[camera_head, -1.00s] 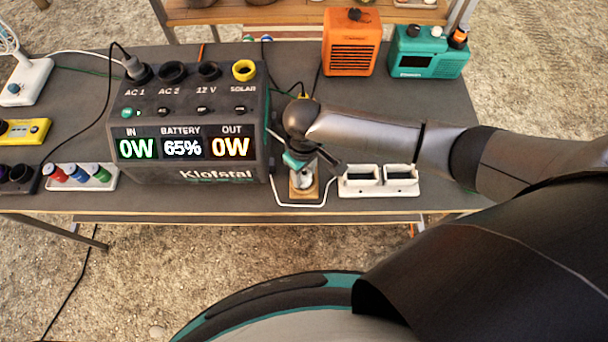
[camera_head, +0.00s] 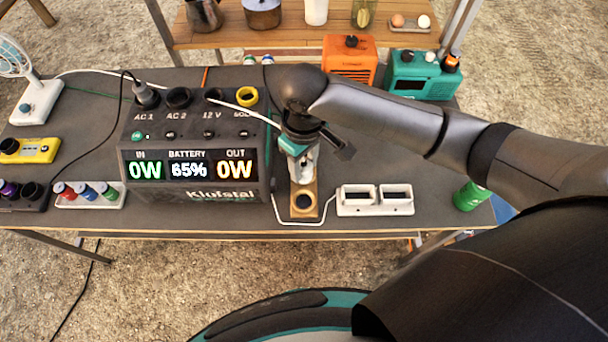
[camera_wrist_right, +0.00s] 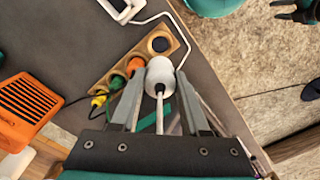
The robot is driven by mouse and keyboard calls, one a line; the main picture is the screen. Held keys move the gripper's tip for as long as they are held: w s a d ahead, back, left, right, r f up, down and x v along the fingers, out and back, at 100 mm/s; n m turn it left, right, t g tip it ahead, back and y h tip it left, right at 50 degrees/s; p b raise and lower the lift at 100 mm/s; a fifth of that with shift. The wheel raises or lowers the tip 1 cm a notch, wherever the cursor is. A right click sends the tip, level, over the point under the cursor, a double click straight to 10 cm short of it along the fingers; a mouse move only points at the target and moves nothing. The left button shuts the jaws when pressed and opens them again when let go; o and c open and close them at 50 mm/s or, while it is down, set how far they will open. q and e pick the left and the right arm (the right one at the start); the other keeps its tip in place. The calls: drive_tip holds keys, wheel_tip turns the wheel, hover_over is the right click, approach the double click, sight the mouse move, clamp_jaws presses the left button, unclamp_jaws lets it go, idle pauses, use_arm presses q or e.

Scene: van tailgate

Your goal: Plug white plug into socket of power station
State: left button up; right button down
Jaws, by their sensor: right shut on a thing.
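My right gripper (camera_head: 302,172) is shut on the white plug (camera_wrist_right: 159,76), which shows between its fingers in the right wrist view. The gripper holds it above the wooden holder (camera_head: 305,212), whose front hole is empty. The power station (camera_head: 190,190) stands to the left of the gripper. A dark shape at the top right of the right wrist view looks like my left gripper (camera_wrist_right: 285,10), too cut off to judge.
A white cable (camera_head: 185,84) runs across the power station's top toward the gripper. A white double-socket strip (camera_head: 375,213) lies right of the holder. An orange heater (camera_head: 348,66) and teal box (camera_head: 424,78) stand behind. Other coloured plugs (camera_wrist_right: 118,82) stand in the holder.

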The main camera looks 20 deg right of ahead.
sight(304, 161)
wheel_tip(304, 161, up, 6)
drive_tip(key=shift+f+p, duration=0.1)
drive_tip(key=shift+p, duration=0.45)
drive_tip(key=shift+r+p, duration=0.3)
drive_tip(key=shift+r, duration=0.05)
wheel_tip(304, 161, up, 4)
drive_tip(key=p, duration=0.6)
